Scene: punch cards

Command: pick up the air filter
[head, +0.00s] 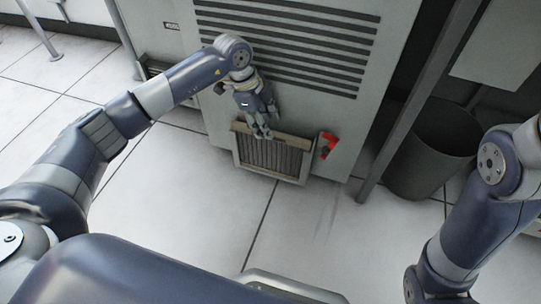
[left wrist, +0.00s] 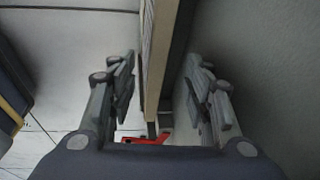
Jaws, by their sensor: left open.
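The air filter (head: 270,158) is a rectangular panel with a tan frame and dark pleats, low on the front of a grey cabinet. My left gripper (head: 262,132) is at the filter's top edge, left of its middle. In the left wrist view the filter's frame (left wrist: 158,60) runs as a tan upright edge between the two open fingers of the left gripper (left wrist: 160,95). I see a gap on both sides of it. My right arm shows at the right of the head view, but its gripper is out of view.
The grey cabinet (head: 325,110) with dark vent slots stands behind the filter. A red handle (head: 327,145) is just right of the filter. A dark bin (head: 435,150) stands at the right behind a grey post (head: 410,110). The tiled floor (head: 200,210) in front is clear.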

